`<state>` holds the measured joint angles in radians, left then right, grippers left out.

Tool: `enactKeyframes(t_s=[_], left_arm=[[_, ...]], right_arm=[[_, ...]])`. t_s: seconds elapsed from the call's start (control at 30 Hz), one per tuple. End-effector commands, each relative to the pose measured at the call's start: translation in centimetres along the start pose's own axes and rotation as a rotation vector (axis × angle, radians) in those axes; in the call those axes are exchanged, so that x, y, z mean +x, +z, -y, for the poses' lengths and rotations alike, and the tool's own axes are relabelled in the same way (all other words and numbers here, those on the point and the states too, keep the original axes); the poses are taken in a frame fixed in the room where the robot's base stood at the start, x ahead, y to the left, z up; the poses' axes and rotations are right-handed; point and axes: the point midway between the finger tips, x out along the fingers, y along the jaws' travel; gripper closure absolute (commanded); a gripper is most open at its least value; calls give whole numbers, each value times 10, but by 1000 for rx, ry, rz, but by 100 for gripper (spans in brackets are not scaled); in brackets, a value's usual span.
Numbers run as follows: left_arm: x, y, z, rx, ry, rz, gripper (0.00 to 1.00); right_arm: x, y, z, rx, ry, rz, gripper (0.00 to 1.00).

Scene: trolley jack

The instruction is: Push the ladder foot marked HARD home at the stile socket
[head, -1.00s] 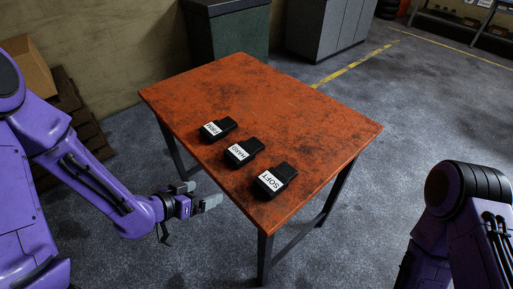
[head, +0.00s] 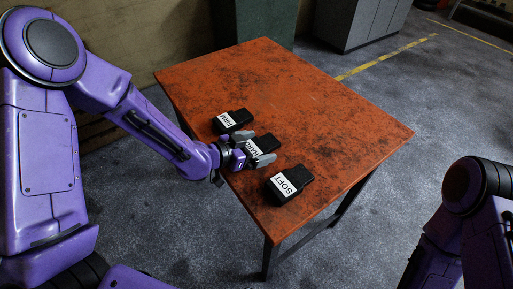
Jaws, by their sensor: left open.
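The black ladder foot marked HARD (head: 268,141) lies on the orange table (head: 290,90), between two like feet. My left gripper (head: 259,151) is open at its near end, its fingers partly covering the foot and its white label. Whether the fingers touch the foot I cannot tell. The foot with a label that seems to read FIRM (head: 234,121) lies behind it, to the left. The foot marked SOFT (head: 290,184) lies nearer, to the right. My right gripper is out of view; only part of that arm shows at the right. I see no stile socket.
The back and right of the tabletop are bare. A dark green cabinet (head: 256,22) and a grey cabinet (head: 360,22) stand behind the table. Open grey floor with a yellow line (head: 385,58) lies to the right.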

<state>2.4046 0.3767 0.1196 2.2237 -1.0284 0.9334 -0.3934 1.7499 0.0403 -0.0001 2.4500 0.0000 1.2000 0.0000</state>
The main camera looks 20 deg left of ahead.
Motion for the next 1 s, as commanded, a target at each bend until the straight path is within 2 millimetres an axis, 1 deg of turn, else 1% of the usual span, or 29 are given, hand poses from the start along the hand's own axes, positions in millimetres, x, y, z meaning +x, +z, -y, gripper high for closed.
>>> enactKeyframes(t_s=[0.17, 0.2, 0.27, 0.3, 0.33, 0.37, 0.63, 0.77, 0.87, 0.9, 0.97, 1.0], left_arm=[[0, 0, 0, 0, -1, 0, 0], [0, 0, 0, 0, -1, 0, 13], [0, 0, 0, 0, -1, 0, 33], [0, 0, 0, 0, -1, 0, 46], [0, 0, 1, 0, -1, 0, 55], [0, 0, 1, 0, -2, 0, 57], [-1, -1, 1, 0, -2, -1, 57], [-5, -11, 1, 2, -3, -3, 57], [-11, -26, 1, 4, -3, -5, 57], [-14, -34, -1, 5, -2, -6, 57], [-19, -46, -14, 6, 1, -4, 57], [-23, -56, -23, 7, 1, -4, 57]], right_arm=[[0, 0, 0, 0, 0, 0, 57], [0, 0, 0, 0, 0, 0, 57], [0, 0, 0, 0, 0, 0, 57], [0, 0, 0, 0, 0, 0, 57], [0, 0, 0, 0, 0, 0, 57], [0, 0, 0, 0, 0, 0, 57], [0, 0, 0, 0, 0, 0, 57], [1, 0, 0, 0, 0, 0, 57], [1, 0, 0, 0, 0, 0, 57], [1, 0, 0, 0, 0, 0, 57], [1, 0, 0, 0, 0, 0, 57], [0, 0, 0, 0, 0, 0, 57]])
